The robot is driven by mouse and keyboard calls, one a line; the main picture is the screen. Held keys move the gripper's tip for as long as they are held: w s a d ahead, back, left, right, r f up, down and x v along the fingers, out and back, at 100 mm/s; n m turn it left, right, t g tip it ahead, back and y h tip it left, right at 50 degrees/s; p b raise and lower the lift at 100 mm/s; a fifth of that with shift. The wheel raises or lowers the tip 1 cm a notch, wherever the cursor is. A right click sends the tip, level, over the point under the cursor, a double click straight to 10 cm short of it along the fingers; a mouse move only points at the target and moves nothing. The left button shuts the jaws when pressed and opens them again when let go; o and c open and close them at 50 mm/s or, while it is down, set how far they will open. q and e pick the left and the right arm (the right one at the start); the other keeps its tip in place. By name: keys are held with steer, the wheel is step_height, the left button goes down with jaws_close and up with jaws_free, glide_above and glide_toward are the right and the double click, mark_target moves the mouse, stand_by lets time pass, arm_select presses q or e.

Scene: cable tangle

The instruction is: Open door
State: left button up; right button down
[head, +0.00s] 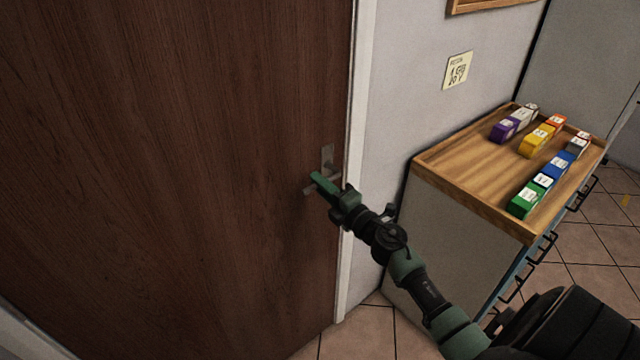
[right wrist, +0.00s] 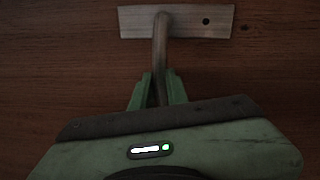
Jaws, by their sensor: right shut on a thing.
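A dark brown wooden door (head: 180,160) fills the left half of the head view and looks shut against its white frame (head: 354,180). Its metal handle (head: 309,189) sits near the door's right edge, on a metal plate (head: 327,158). In the right wrist view the lever (right wrist: 161,45) comes off its plate (right wrist: 215,21) and runs down between my fingers. My right gripper (head: 318,184) is at the handle, and its green fingers (right wrist: 158,90) are shut on the lever. My left gripper is not in view.
A wood-topped cabinet (head: 455,165) stands right of the door frame, close to my right arm. Several coloured boxes (head: 527,198) lie on it. A paper sign (head: 457,70) is on the wall. Tiled floor (head: 365,335) shows below.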

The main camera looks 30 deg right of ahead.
stand_by(0.3)
steer(key=f+n+b, duration=0.1)
steer(key=n+b, duration=0.1)
steer(key=f+n+b, duration=0.1)
steer(key=n+b, duration=0.1)
steer(key=shift+d+f, duration=0.2)
steer(key=shift+f, duration=0.05)
steer(key=shift+d+f+n+y+b, duration=0.2)
steer(key=shift+f+n+b, duration=0.25)
steer(key=shift+n+b, duration=0.45)
steer(key=shift+d+f+n+y+b, duration=0.1)
steer(key=shift+d+f+n+b, duration=0.4)
steer(key=shift+n, duration=0.6)
steer(key=shift+w+a+r, duration=0.1)
steer(key=shift+a+r, duration=0.05)
steer(key=shift+a, duration=0.05)
